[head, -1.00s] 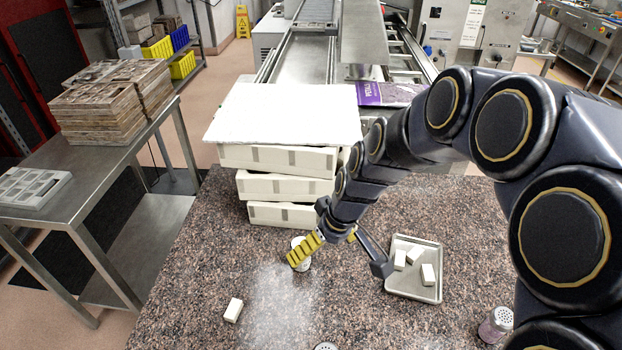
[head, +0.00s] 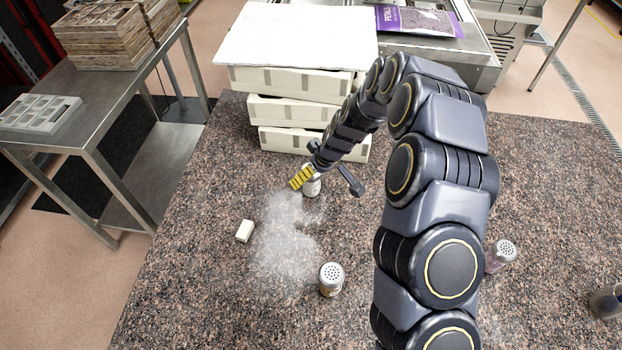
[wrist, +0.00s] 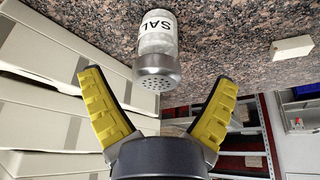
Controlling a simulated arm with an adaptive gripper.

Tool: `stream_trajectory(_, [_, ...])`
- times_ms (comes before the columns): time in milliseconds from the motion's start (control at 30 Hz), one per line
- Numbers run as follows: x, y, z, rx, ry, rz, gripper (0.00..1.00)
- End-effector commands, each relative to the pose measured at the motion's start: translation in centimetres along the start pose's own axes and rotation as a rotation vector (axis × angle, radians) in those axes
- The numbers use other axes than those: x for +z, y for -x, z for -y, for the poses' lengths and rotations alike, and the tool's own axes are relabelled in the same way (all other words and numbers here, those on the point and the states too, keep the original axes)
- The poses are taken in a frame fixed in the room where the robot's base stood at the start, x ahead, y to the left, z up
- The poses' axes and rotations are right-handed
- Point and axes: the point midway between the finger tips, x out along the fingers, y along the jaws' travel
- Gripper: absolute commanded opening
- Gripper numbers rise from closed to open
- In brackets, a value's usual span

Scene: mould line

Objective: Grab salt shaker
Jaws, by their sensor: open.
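The salt shaker (head: 312,188) stands on the speckled counter at the foot of the stacked white boxes, partly covered by my gripper (head: 326,182) in the head view. The wrist view shows the salt shaker (wrist: 155,35) with clear glass, a white label with the letters "SAL" and a grey perforated lid. My gripper (wrist: 159,77) is open, with its yellow fingers spread wide. The lid lies between and just ahead of the fingertips, and a gap shows on both sides. Neither finger visibly touches it.
White boxes (head: 308,109) stand close behind the shaker. A white block (head: 244,231) and spilled white powder (head: 287,240) lie in front. Another shaker (head: 331,280) stands nearer, and a third (head: 502,253) is right of my arm. A dark cup (head: 607,302) is at the right edge.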

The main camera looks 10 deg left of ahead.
Motion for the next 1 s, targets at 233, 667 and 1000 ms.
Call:
stream_trajectory(233, [-0.1, -3.3, -0.2, -0.002, -0.001, 0.001, 0.89])
stream_trajectory(667, [-0.1, -3.5, -0.2, 0.0, 0.0, 0.0, 0.2])
stream_trajectory(1000, [-0.1, -3.4, -0.3, 0.001, 0.0, -0.001, 0.2])
